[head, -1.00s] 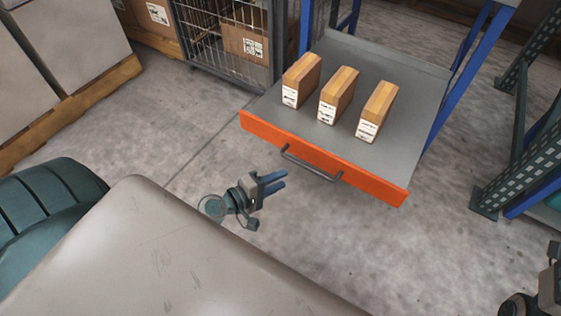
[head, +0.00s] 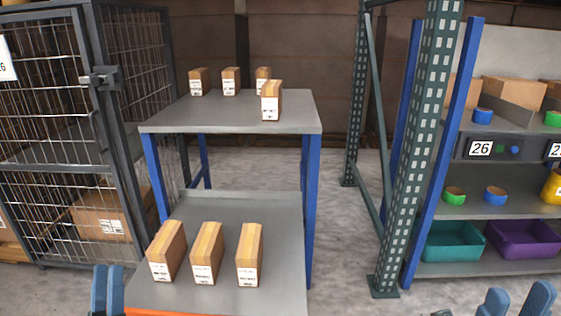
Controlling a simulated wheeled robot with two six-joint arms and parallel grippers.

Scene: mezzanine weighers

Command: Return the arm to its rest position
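My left gripper (head: 107,290) shows at the bottom left, left of the lower shelf's front. Its two blue fingers look close together, and any gap between them is unclear. It shows nothing held. My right gripper (head: 516,302) is at the bottom right with its blue fingertips apart and nothing visible between them. The rest of both arms is out of frame.
A blue-legged rack has a grey top (head: 220,115) with several small cartons and a lower pulled-out tray (head: 285,300) with three cartons. A mesh cage (head: 130,60) stands left. A green perforated post (head: 415,150) and shelving with bins (head: 455,240) stand right. Floor between is clear.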

